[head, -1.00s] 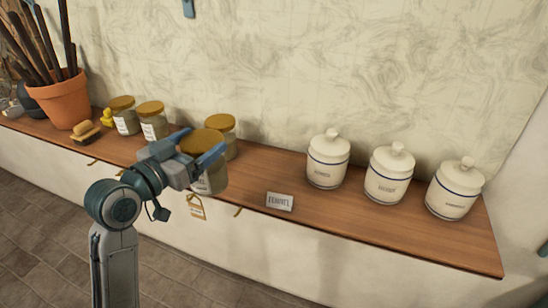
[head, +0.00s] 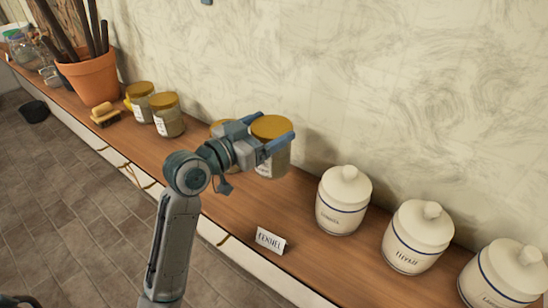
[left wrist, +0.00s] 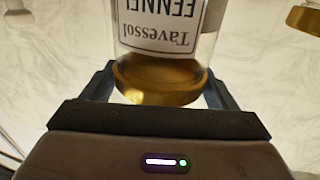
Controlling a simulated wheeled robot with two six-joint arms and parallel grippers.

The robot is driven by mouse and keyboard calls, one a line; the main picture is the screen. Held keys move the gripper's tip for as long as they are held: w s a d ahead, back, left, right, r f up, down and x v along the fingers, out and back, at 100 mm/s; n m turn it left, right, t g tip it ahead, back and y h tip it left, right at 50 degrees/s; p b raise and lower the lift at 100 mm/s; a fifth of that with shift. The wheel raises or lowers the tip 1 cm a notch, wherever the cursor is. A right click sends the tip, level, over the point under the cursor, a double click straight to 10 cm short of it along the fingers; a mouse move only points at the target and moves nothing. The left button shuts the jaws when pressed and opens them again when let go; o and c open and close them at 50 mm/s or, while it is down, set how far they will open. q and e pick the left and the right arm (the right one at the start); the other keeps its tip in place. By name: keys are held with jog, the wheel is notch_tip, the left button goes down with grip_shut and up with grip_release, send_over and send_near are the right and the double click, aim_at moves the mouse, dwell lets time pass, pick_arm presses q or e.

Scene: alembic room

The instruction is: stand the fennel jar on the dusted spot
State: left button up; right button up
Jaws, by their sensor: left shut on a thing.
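The fennel jar (head: 270,160) is glass with a gold lid. In the left wrist view its white label (left wrist: 165,25) reads "FENNEL" upside down. My left gripper (head: 272,140) is shut on the jar near its lid, with one finger on each side. The jar is upright at the back of the shelf, left of the white canisters; I cannot tell how far its base is above the wood. A small card (head: 270,240) reading "FENNEL" stands at the shelf's front edge. I cannot make out a dusted spot. My right gripper is not in view.
Three white lidded canisters, the nearest one (head: 343,200) first, stand on the right of the wooden shelf (head: 215,205). Gold-lidded jars (head: 168,118), a brush (head: 105,115) and a terracotta pot (head: 90,78) stand left. Another jar (head: 222,128) is partly hidden behind my gripper.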

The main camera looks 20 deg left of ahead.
pick_arm(q)
jog(key=shift+f, duration=1)
jog(key=f, duration=0.2)
jog(key=f+p, duration=0.1)
jog(key=f, duration=0.1)
jog(key=shift+w+d+f, duration=0.1)
jog(key=shift+w+f, duration=0.05)
jog(key=shift+w, duration=0.05)
jog(key=shift+f, duration=0.2)
jog(key=o, duration=1.2)
jog(key=shift+f, duration=0.1)
jog(key=shift+c, duration=0.2)
jog(key=o, duration=0.4)
jog(key=shift+c, duration=0.2)
jog(key=shift+s, duration=0.1)
jog(key=shift+s+a+b, duration=0.3)
jog(key=shift+b, duration=0.05)
jog(key=b+v, duration=0.2)
jog(key=v, duration=0.9)
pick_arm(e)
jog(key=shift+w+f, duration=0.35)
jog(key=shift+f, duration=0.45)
